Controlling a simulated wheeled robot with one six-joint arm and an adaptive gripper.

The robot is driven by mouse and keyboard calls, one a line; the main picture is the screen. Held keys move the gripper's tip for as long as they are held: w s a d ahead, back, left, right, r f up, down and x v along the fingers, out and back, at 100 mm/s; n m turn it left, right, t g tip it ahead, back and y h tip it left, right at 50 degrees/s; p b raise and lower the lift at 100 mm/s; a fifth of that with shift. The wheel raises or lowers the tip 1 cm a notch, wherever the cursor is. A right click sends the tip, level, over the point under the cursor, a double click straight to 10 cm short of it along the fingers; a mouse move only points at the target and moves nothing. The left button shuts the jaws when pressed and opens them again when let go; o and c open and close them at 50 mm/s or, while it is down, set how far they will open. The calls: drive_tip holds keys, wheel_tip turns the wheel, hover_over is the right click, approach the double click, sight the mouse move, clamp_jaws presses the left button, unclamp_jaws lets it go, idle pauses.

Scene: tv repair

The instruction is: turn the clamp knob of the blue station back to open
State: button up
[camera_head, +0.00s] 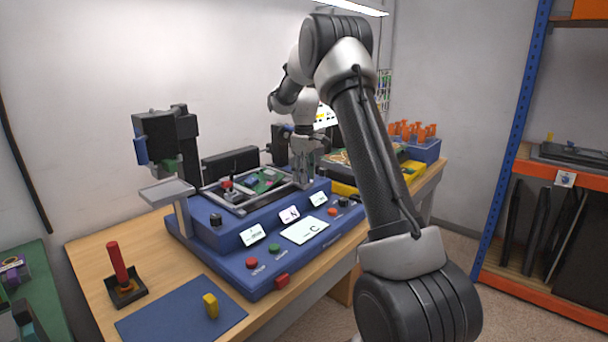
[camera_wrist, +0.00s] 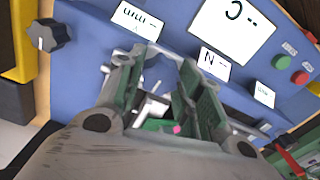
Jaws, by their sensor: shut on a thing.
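The blue station (camera_head: 222,240) stands on the wooden bench, with a circuit board (camera_head: 262,181) in the frame on its upper deck. My gripper (camera_head: 303,184) reaches down to the right end of this deck, behind the small displays. In the wrist view its two fingers (camera_wrist: 163,68) are shut on a small greyish part between the tips, which I take as the clamp knob; the fingers mostly hide it, and its turn angle cannot be read.
A grey lamp-like arm with a black head (camera_head: 155,135) stands at the station's left. Red and green buttons (camera_head: 252,263) and lit displays (camera_head: 305,230) line the front.

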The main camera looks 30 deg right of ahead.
drive_tip(key=shift+n, duration=0.5)
drive_tip(key=o, duration=1)
drive_tip(key=shift+o, duration=0.2)
wheel_tip(320, 180, up, 12)
